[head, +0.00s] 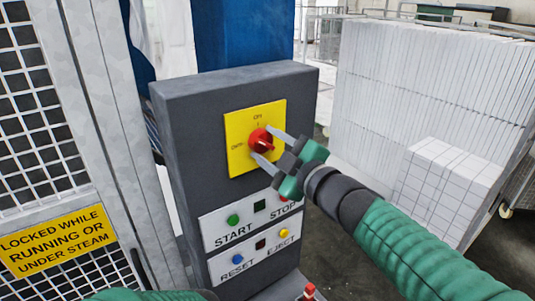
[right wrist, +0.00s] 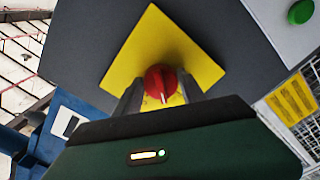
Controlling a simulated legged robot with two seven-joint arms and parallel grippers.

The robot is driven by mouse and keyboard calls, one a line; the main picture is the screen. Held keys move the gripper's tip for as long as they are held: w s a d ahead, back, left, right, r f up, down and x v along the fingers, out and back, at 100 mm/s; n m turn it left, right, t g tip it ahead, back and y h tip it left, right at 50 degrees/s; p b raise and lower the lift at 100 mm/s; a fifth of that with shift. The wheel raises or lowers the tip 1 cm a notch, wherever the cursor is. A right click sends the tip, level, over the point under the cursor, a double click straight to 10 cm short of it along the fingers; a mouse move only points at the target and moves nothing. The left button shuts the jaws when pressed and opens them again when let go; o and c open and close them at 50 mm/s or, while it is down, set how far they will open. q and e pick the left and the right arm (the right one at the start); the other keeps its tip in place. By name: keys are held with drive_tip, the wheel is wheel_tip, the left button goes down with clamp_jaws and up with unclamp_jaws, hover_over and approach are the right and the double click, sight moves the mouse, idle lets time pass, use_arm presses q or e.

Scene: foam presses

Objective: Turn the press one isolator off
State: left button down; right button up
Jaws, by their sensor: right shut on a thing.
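The isolator is a red rotary knob (head: 261,141) on a yellow plate (head: 238,160), high on the front of a dark grey control pillar (head: 185,150). My right gripper (head: 263,146) is shut on the knob, one finger on each side. In the right wrist view the knob (right wrist: 161,82) sits between both fingers, and a pale mark on its grip points down the picture. The exact knob setting is hard to tell. My left gripper is out of view.
Below the isolator are a green START button (head: 233,219), a blue RESET button (head: 238,259) and a yellow EJECT button (head: 284,233); the STOP button is partly behind my gripper. A mesh guard with a yellow sign (head: 55,240) stands left. Stacked white foam panels (head: 420,90) stand right.

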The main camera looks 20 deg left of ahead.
drive_tip(key=n, duration=0.1)
drive_tip(key=n+b, duration=0.1)
drive_tip(key=n, duration=0.1)
drive_tip(key=n+b, duration=0.1)
drive_tip(key=shift+f, duration=0.25)
drive_tip(key=shift+n+b, duration=0.75)
drive_tip(key=shift+n, duration=0.95)
drive_tip(key=o, duration=1.3)
drive_tip(key=shift+s+r, duration=0.1)
drive_tip(key=shift+s, duration=0.05)
drive_tip(key=shift+o, duration=0.2)
drive_tip(key=shift+d+r, duration=0.1)
drive_tip(key=shift+r, duration=0.05)
